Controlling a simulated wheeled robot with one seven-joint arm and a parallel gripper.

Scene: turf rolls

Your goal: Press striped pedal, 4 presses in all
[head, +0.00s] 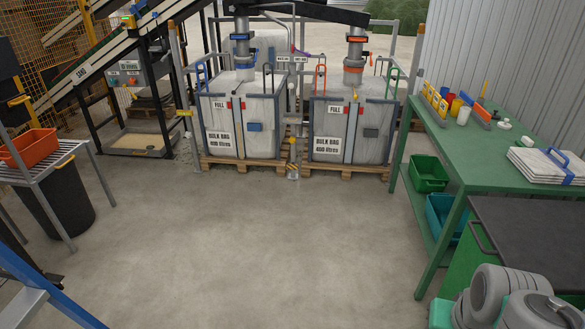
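A small yellow-and-black striped piece (292,168), which looks like the striped pedal, sits low on the floor between the two bulk bags. It stands at the foot of a narrow post and is too small to tell whether it is pressed down. Rounded grey links of my own arm show at the bottom right. My gripper is not in view, so its fingers cannot be seen. The arm links are far from the striped piece.
Two white bulk bags, a left one (262,125) and a right one (369,130), stand on wooden pallets. A green workbench (455,150) runs along the right. A black bin (52,205) and metal stand are left. The concrete floor (240,240) between is clear.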

